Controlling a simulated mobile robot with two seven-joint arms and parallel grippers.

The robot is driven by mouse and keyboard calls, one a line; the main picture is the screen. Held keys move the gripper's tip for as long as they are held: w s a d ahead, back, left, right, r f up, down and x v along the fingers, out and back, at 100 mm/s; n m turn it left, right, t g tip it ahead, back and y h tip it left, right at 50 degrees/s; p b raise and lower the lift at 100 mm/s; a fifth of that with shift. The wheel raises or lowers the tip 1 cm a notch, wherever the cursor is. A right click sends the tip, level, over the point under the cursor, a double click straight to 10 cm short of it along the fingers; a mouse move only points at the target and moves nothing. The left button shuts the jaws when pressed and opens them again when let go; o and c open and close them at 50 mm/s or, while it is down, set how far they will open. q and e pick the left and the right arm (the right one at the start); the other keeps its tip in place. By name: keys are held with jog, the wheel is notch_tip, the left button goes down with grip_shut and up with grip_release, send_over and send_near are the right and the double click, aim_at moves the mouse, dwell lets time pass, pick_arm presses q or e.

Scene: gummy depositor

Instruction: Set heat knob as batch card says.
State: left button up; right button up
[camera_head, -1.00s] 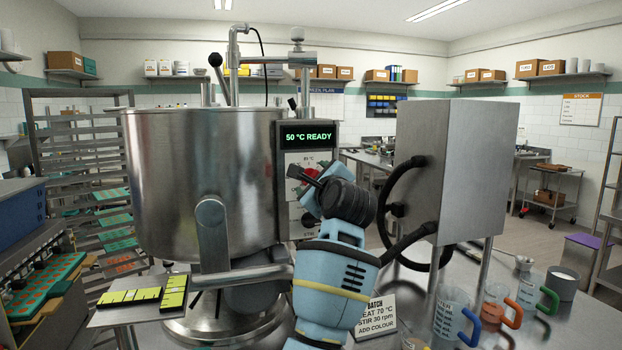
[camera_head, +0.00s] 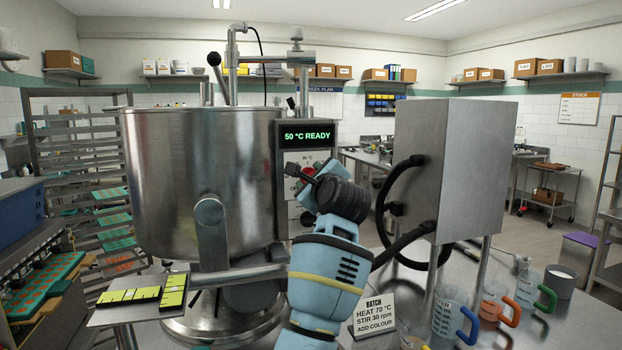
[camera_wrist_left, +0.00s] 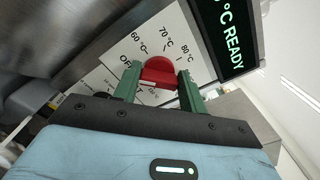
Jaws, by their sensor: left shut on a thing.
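The red heat knob (camera_wrist_left: 158,72) sits on a white dial plate (camera_wrist_left: 125,62) marked 60, 70 and 80 °C. My left gripper (camera_wrist_left: 158,86) is shut on the knob, one green finger on each side. The head view shows the knob (camera_head: 308,171) partly behind my left gripper (camera_head: 303,177). I cannot tell which mark the knob points to. The display (camera_head: 306,135) above reads "50 °C READY". The batch card (camera_head: 373,314) stands on the table and reads HEAT 70 °C, STIR 30 rpm, ADD COLOUR. My right gripper is not in view.
A big steel kettle (camera_head: 200,185) stands left of the control panel. A steel box (camera_head: 455,170) with black hoses (camera_head: 384,205) stands close on the right. Jugs with blue, orange and green handles (camera_head: 468,325) stand at the front right. Yellow-and-black strips (camera_head: 130,296) lie at the front left.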

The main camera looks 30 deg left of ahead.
pick_arm(q)
jog(key=shift+w+d+m+p, duration=0.1)
jog(key=shift+m+p, duration=0.05)
jog(key=shift+m, duration=2.8)
jog(key=shift+w+d+m+p, duration=0.1)
jog(key=shift+w+m, duration=0.05)
jog(key=shift+m, duration=2.75)
jog(key=shift+w+d+m+p, duration=0.1)
jog(key=shift+m+p, duration=0.05)
jog(key=shift+m, duration=2.8)
jog(key=o, duration=1)
